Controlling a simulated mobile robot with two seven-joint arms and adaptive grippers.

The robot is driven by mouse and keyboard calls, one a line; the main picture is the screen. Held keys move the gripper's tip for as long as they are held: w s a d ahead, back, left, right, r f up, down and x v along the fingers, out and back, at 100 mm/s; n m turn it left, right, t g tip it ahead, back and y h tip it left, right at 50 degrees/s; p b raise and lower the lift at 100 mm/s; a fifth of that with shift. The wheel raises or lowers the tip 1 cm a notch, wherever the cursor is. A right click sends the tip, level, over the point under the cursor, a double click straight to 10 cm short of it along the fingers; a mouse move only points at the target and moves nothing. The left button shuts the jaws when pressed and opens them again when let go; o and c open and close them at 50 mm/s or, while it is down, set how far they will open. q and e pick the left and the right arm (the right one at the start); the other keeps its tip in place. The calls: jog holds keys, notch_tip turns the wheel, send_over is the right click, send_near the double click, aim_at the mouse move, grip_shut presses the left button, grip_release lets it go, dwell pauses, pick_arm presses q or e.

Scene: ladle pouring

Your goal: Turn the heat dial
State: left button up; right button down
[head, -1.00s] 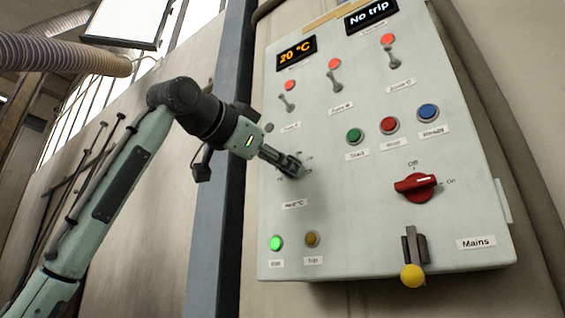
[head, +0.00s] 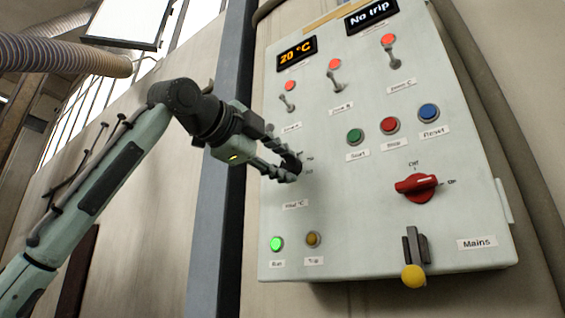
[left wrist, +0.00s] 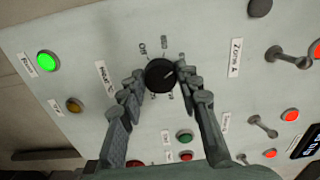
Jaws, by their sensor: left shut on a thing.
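The heat dial (left wrist: 160,75) is a round black knob with a light pointer line, on a pale panel. Its label reads Heat °C, and an Off mark and other printed marks stand around it. My left gripper (left wrist: 156,80) is shut on the dial, one finger on each side of its rim. In the head view the left gripper (head: 290,168) reaches the panel from the left, and its fingers mostly hide the dial. The temperature display (head: 297,50) reads 20 °C. My right gripper is not in view.
The green Run lamp (head: 277,244) is lit.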

pick_arm(q)
jog(key=shift+m, duration=0.9)
jog(key=o, duration=1.2)
jog(key=shift+c, duration=0.2)
jog(key=v, duration=1.2)
